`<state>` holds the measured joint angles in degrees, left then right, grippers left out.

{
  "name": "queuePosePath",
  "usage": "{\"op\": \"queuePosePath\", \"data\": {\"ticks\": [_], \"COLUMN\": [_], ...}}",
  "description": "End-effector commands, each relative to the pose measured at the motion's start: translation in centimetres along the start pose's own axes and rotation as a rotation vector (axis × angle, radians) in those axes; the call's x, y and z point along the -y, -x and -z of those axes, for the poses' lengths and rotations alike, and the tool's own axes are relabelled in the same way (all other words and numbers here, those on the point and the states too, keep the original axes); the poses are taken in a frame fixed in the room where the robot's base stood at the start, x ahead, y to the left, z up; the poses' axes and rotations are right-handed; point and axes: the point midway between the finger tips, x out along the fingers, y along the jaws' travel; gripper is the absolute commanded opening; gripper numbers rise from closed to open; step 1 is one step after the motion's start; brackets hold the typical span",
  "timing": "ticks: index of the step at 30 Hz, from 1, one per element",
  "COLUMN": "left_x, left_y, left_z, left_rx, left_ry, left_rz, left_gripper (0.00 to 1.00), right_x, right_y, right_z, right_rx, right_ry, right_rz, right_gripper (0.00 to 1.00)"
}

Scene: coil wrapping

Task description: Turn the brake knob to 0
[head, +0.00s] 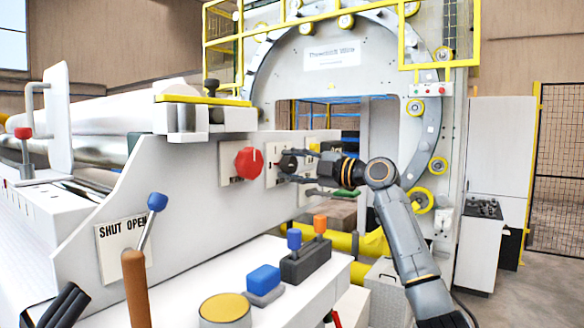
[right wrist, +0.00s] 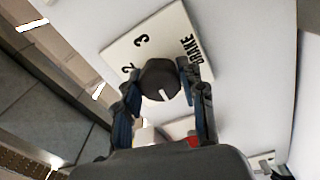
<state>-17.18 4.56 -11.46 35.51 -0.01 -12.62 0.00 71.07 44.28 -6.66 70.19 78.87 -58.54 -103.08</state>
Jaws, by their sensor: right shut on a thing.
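The brake knob (right wrist: 160,82) is black and round, with a white pointer line, on a white plate (right wrist: 176,28) marked BRAKE. The digits 2 and 3 show on the plate; other digits are hidden or unreadable. In the right wrist view the pointer line is on the knob's lower side, away from the 2 and 3. My right gripper (right wrist: 160,86) is shut on the knob, with one finger on each side. In the head view my right gripper (head: 290,164) reaches the panel from the right and largely covers the knob.
A red knob (head: 249,161) sits on the panel just left of the brake plate. Below are a blue-tipped lever (head: 157,202), a blue button (head: 263,280) and a control box (head: 306,262) with blue and orange toggles. The large wrapping ring (head: 432,130) stands behind.

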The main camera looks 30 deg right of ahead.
Motion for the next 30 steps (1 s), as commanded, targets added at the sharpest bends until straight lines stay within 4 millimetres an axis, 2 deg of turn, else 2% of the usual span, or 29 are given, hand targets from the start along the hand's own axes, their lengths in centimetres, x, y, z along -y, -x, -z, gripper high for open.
{"op": "queuePosePath", "data": {"ticks": [9, 23, 24, 27, 30], "left_x": [0.0, 0.0, 0.0, 0.0, 0.0], "left_y": [-0.12, -0.12, -0.12, -0.12, -0.12], "left_z": [-0.02, -0.01, -0.01, -0.01, -0.01], "left_rx": [0.0, 0.0, 0.0, 0.0, 0.0], "left_ry": [0.0, 0.0, 0.0, 0.0, 0.0], "left_rz": [0.0, 0.0, 0.0, 0.0, 0.0], "left_gripper": [0.4, 0.4, 0.4, 0.4, 0.4], "right_x": [0.04, 0.02, 0.02, 0.01, 0.01], "right_y": [-0.02, -0.01, -0.01, -0.01, 0.0], "right_z": [-0.01, 0.0, 0.0, 0.0, 0.0], "right_rx": [-0.003, -0.003, -0.003, -0.003, -0.003], "right_ry": [0.091, 0.102, 0.102, 0.102, 0.101], "right_rz": [0.004, 0.004, 0.004, 0.004, 0.003], "right_gripper": [0.09, 0.09, 0.46, 0.63, 0.63]}}
